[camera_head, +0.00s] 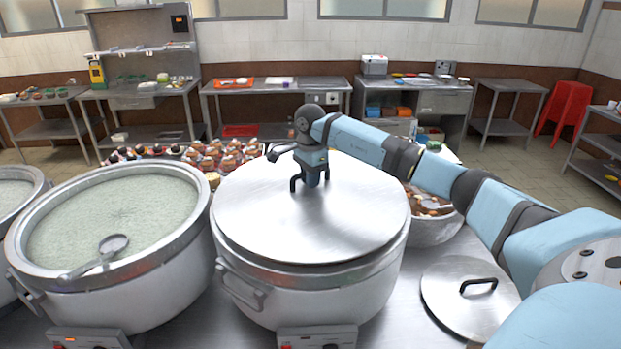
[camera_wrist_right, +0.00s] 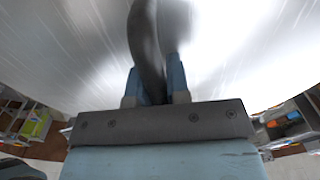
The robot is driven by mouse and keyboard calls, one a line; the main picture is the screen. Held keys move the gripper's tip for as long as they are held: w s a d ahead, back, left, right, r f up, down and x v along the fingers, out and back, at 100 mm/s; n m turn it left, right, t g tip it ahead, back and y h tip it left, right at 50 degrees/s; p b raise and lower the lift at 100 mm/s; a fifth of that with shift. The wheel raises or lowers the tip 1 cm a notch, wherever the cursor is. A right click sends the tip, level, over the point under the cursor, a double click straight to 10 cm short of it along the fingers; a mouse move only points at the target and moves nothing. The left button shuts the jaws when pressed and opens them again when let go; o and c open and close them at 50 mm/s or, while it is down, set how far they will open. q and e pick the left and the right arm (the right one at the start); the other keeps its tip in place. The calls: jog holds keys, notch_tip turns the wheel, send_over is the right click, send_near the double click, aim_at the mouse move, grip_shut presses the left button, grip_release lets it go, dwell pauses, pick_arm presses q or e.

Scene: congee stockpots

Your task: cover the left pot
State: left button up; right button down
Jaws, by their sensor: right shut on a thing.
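My right gripper (camera_head: 311,181) is shut on the dark handle (camera_wrist_right: 147,50) of a large round steel lid (camera_head: 352,220). The lid lies level over the middle pot (camera_head: 330,298) and hides its opening; whether it rests on the rim or hovers just above, I cannot tell. To its left, an open pot (camera_head: 140,300) holds pale congee (camera_head: 115,212), with a ladle (camera_head: 110,246) across its near rim. Another open pot (camera_head: 14,195) is cut off at the left edge. In the wrist view the lid (camera_wrist_right: 240,50) fills the top. My left gripper is not in view.
A smaller lid (camera_head: 468,300) with a black handle lies on the steel counter (camera_head: 405,325) at the right, below my right arm. A bowl of food (camera_head: 432,228) stands behind it. Several small cups of food (camera_head: 215,155) stand behind the pots.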

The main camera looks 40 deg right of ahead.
jog(key=shift+f+b, duration=0.45)
jog(key=shift+f, duration=0.35)
dwell(0.6)
jog(key=c, duration=1)
grip_release()
jog(key=shift+f, duration=0.1)
notch_tip(320, 180, up, 14)
jog(key=shift+r+b, duration=0.1)
jog(key=shift+b, duration=1.1)
